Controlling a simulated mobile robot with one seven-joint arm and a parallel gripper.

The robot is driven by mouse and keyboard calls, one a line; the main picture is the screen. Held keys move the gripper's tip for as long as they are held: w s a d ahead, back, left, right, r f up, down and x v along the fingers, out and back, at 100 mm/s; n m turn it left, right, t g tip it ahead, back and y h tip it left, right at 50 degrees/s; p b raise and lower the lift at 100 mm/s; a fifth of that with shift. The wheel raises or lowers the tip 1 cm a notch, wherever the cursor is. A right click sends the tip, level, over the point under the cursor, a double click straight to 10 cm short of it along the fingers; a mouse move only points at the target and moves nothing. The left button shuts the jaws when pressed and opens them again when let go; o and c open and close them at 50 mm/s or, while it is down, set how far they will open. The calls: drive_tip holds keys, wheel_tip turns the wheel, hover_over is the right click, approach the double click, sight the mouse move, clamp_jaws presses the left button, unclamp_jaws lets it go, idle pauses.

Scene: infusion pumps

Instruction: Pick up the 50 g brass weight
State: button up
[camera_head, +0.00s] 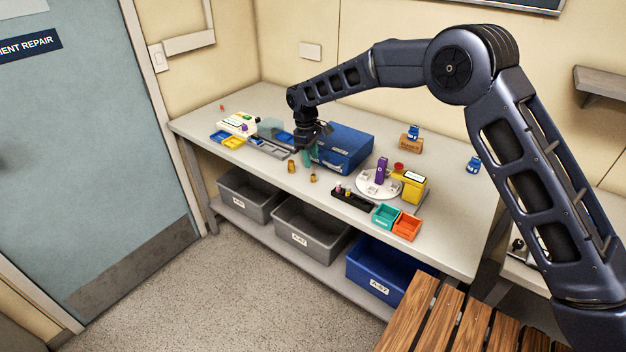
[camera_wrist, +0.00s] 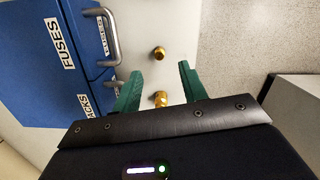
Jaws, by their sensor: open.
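Two small brass weights stand on the bench near its front edge. The larger-looking brass weight (camera_head: 291,166) is on the left in the head view, and the smaller-looking brass weight (camera_head: 313,178) is to its right. No mass marking is readable, so I cannot tell which is 50 g. My gripper (camera_head: 308,157) is above the bench beside the blue cabinet. In the wrist view my gripper (camera_wrist: 160,74) has its green fingers spread and empty. The nearer brass weight (camera_wrist: 161,98) shows between the fingers, its base partly hidden by the gripper body; the other brass weight (camera_wrist: 159,53) shows beyond the fingertips.
The blue drawer cabinet (camera_head: 345,147), with handles that stick out, is close beside my gripper. A black rack (camera_head: 352,199), a white round tray (camera_head: 366,188) and teal and orange bins (camera_head: 406,226) are to the right. The bench front edge is close.

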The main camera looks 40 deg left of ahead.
sight(313, 175)
drive_tip(key=shift+w+d+f, duration=0.1)
drive_tip(key=shift+d+f, duration=0.05)
drive_tip(key=shift+f, duration=1.6)
drive_tip(key=shift+d+f, duration=0.1)
drive_tip(key=shift+f, duration=1.65)
drive_tip(key=shift+c, duration=0.2)
clamp_jaws()
